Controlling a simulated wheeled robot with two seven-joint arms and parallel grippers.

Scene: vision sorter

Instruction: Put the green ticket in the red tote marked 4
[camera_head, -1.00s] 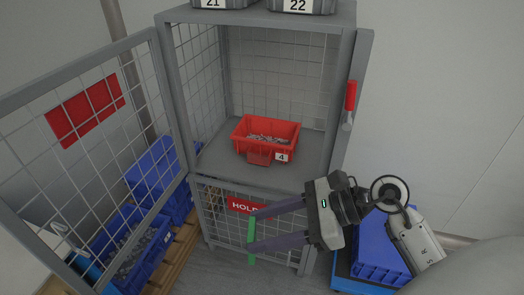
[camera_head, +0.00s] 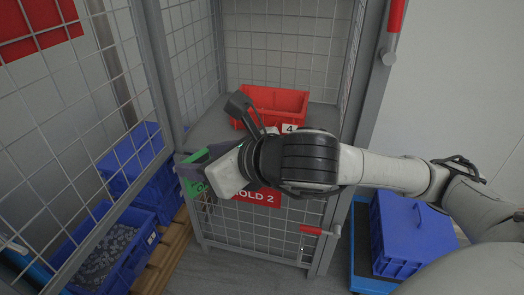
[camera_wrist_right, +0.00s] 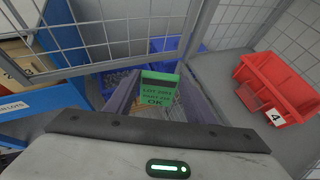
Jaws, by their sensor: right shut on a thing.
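The green ticket (camera_wrist_right: 157,88) is held between the fingertips of my right gripper (camera_wrist_right: 155,95); its printed face, with the word OK, shows in the right wrist view. In the head view the ticket (camera_head: 193,160) shows only partly, at the front left of the cage's shelf. My right gripper (camera_head: 195,165) is shut on it. The red tote marked 4 (camera_head: 275,97) stands on the shelf, behind and to the right of the gripper. It also shows at the right of the right wrist view (camera_wrist_right: 275,82). My wrist hides part of the tote's front. My left gripper is out of view.
The grey shelf (camera_head: 208,128) is inside a mesh cage. Its open mesh door (camera_head: 108,120) stands at the left. Blue totes (camera_head: 140,165) sit behind that door. A blue crate (camera_head: 405,235) stands at the lower right. A red HOLD 2 sign (camera_head: 262,198) hangs below the shelf.

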